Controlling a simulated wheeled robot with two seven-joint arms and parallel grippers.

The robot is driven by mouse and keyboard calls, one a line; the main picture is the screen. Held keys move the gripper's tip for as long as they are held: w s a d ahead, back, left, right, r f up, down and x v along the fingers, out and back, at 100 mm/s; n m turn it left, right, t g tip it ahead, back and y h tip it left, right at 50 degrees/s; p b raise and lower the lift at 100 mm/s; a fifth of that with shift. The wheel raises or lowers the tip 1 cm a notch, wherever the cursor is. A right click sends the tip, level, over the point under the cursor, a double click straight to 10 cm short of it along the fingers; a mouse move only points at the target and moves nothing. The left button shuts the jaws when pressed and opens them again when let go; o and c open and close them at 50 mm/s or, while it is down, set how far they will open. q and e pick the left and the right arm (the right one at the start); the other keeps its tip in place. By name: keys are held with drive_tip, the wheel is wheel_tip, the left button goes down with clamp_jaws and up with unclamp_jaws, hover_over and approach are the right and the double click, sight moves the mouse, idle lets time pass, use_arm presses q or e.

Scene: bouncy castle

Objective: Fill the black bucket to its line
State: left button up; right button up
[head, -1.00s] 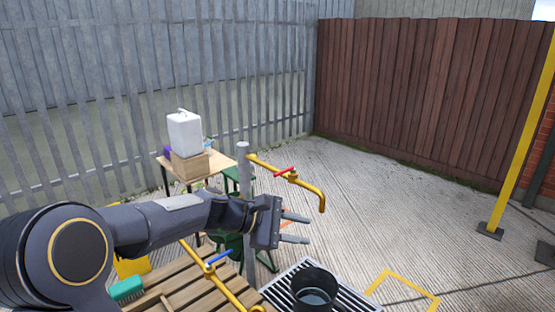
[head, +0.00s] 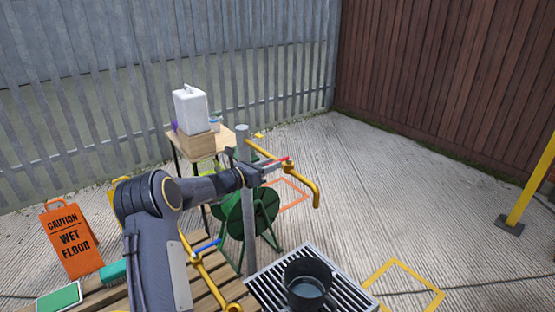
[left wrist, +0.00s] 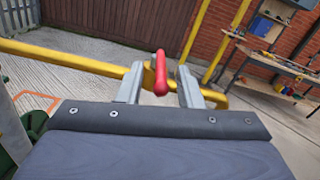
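The black bucket (head: 308,268) stands upright on the drain grate, with grey-blue water (head: 306,290) inside; I cannot make out its line. A yellow tap pipe (head: 303,178) with a red lever (head: 287,160) reaches out from a grey post, its spout end above and behind the bucket. No stream shows under the spout. My left gripper (head: 277,167) is at the red lever. In the left wrist view its fingers (left wrist: 160,88) are apart, one on each side of the red lever (left wrist: 160,72); I cannot tell whether they touch it. My right gripper is out of view.
A green reel-like object (head: 250,215) stands behind the grey post (head: 248,240). An orange wet-floor sign (head: 72,240) is at left.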

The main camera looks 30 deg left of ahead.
use_arm(q)
drive_tip(key=shift+p+x, duration=0.3)
drive_tip(key=shift+x, duration=1.2)
drive_tip(key=shift+d, duration=0.1)
clamp_jaws()
